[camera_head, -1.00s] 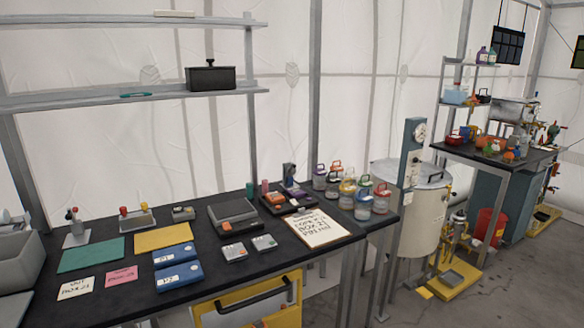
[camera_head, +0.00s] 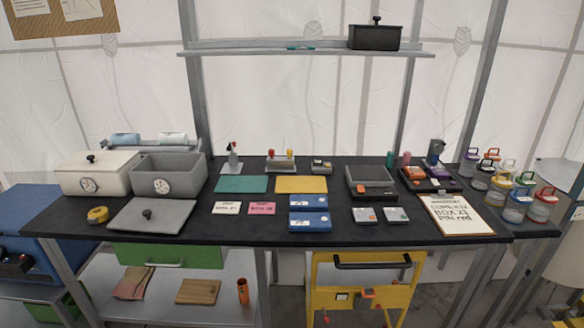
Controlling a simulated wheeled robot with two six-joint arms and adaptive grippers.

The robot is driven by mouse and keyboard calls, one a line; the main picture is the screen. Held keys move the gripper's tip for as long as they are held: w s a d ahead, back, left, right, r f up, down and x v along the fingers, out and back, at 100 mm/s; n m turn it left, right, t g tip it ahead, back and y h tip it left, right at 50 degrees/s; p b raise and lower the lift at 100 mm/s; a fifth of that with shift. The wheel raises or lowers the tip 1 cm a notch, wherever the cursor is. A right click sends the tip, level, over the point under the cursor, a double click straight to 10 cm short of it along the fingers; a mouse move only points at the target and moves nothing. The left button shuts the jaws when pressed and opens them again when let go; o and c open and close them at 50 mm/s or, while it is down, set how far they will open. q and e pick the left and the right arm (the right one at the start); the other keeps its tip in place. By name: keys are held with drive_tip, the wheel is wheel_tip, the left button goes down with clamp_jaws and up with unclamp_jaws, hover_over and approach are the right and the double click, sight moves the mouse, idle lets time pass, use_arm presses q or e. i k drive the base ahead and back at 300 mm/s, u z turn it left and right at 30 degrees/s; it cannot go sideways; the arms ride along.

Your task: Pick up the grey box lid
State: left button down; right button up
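The grey box lid (camera_head: 172,215) lies flat on the black table near its front left edge, with a dark round knob (camera_head: 147,213) on top. The open grey box (camera_head: 168,178) stands just behind it, with a round label on its front. A white box with its lid on (camera_head: 98,173) stands to the left of the grey box. Neither of my grippers shows in the head view, so nothing is seen touching the lid.
A yellow tape roll (camera_head: 97,214) lies left of the lid. Paper notes (camera_head: 227,208) and blue cases (camera_head: 309,221) lie to its right. The black table (camera_head: 270,230) is bare between lid and notes. A shelf (camera_head: 270,52) with a black box (camera_head: 374,37) hangs behind.

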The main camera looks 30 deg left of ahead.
sight(148, 215)
drive_tip(key=u, duration=1.95)
